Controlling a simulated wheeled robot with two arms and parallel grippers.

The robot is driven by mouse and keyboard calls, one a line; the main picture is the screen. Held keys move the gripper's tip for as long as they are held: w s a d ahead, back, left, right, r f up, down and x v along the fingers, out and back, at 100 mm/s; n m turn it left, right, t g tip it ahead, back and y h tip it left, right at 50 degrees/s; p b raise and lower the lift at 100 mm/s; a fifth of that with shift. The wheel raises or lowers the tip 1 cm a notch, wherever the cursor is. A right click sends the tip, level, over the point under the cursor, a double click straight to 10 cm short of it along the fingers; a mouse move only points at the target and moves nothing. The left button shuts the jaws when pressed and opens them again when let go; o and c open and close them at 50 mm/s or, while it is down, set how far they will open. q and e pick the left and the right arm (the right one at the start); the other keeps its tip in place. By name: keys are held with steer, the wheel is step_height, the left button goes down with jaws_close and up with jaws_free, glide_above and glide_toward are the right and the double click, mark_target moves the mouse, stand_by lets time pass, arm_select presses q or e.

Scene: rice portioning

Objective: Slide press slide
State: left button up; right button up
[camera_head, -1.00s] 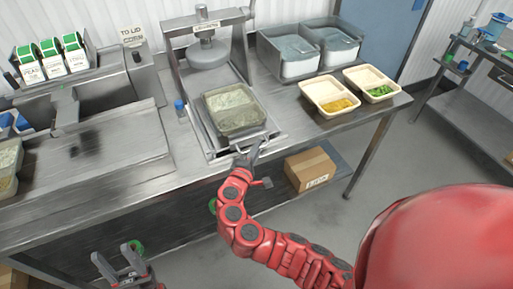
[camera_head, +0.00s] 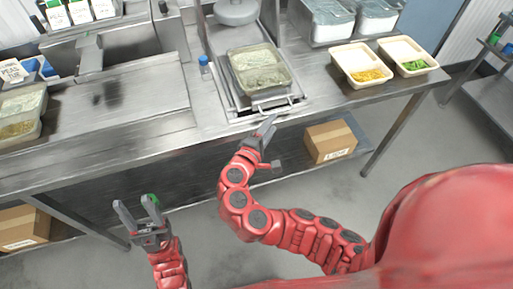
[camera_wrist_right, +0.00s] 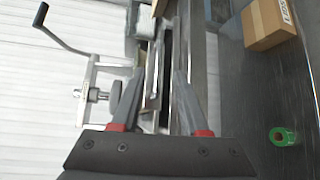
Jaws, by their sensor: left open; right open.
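A clear rectangular tub of greyish-green contents (camera_head: 259,80) sits on a metal sliding tray with a front handle (camera_head: 272,106). The round press plate (camera_head: 236,14) is behind the tub, not over it. In the right wrist view the press with its crank (camera_wrist_right: 93,80) is at left. My right gripper (camera_head: 268,130) is open and empty, just in front of the handle at the counter edge. The right wrist view shows its fingers (camera_wrist_right: 153,88) spread, with the handle (camera_wrist_right: 154,72) between and beyond them. My left gripper (camera_head: 137,207) is open and empty, low in front of the counter.
A blue-capped bottle (camera_head: 204,66) stands left of the slide. More tubs (camera_head: 18,112) are at far left. A cardboard box (camera_head: 330,142) is on the lower shelf.

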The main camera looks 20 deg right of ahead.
steer(key=v, duration=1)
stand_by(0.3)
